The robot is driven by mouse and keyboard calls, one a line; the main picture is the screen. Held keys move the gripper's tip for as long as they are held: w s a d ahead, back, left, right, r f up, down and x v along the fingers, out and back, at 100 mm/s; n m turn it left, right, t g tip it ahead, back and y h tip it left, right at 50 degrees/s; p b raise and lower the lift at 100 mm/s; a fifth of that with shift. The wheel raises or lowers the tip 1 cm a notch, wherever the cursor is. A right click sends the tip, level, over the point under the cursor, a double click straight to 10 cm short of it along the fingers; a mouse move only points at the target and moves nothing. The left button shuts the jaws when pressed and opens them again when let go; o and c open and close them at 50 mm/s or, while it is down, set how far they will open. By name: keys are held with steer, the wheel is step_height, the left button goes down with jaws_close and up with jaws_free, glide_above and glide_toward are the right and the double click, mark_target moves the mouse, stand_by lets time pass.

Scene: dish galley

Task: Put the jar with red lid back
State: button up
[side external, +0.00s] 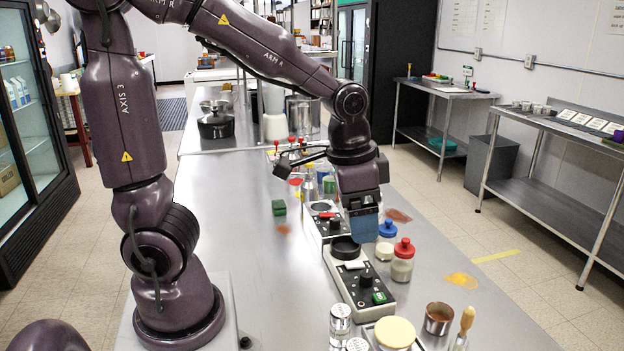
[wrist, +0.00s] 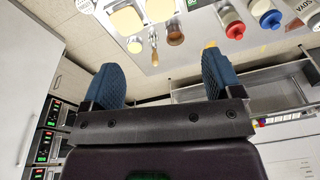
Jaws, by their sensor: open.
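The jar with the red lid (side external: 402,262) stands upright on the steel counter (side external: 250,290), holding pale contents. It also shows at the upper right of the wrist view (wrist: 234,27). The jar with the blue lid (side external: 386,232) stands just behind it, close beside it, and shows in the wrist view too (wrist: 268,15). My gripper (side external: 364,238) points down, above and to the left of the jars in the side view. In the wrist view its two blue fingers (wrist: 160,62) are spread wide with nothing between them.
Two devices with black rings (side external: 345,248) stand left of the jars. In front are a cream-lidded container (side external: 395,333), a copper-coloured cup (side external: 438,318), a brush with a wooden handle (side external: 466,322) and a shaker (side external: 340,322). An orange spill (side external: 460,280) lies right of the jars. The counter's left part is mostly clear.

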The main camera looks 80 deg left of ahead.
steer(key=s+d+r+n+t, duration=0.2)
steer(key=s+r+t, duration=0.1)
steer(key=s+r, duration=0.4)
steer(key=shift+s+d+t, duration=0.35)
steer(key=shift+s+t, duration=0.05)
steer(key=shift+s, duration=0.05)
